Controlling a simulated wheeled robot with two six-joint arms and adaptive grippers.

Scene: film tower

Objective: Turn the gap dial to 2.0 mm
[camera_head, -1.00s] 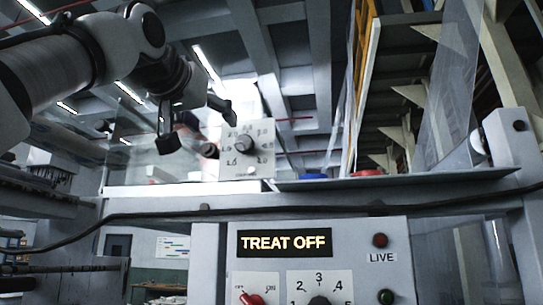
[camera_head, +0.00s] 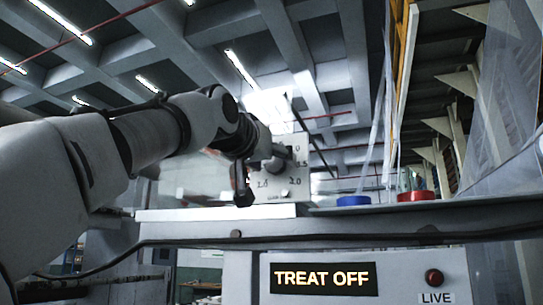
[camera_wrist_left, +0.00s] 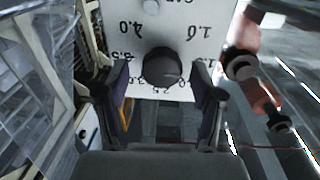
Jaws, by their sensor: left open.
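The gap dial's white scale plate (camera_head: 296,180) stands on the ledge in the head view, partly hidden by my left gripper (camera_head: 266,175). Its dark round knob (camera_wrist_left: 162,66) shows in the left wrist view, where the plate (camera_wrist_left: 190,22) appears upside down with numbers such as 4.0 and 1.0. My left gripper (camera_wrist_left: 162,84) is open, with one finger on each side of the knob. I cannot tell whether the fingers touch it. I cannot read where the knob points. My right gripper is not in view.
A lit TREAT OFF display (camera_head: 322,278) and a red LIVE lamp (camera_head: 434,277) sit on the panel below. A blue round item (camera_head: 353,201) and a red one (camera_head: 417,196) lie on the ledge (camera_head: 400,209) right of the dial. Dark round parts (camera_wrist_left: 240,64) show beside the plate.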

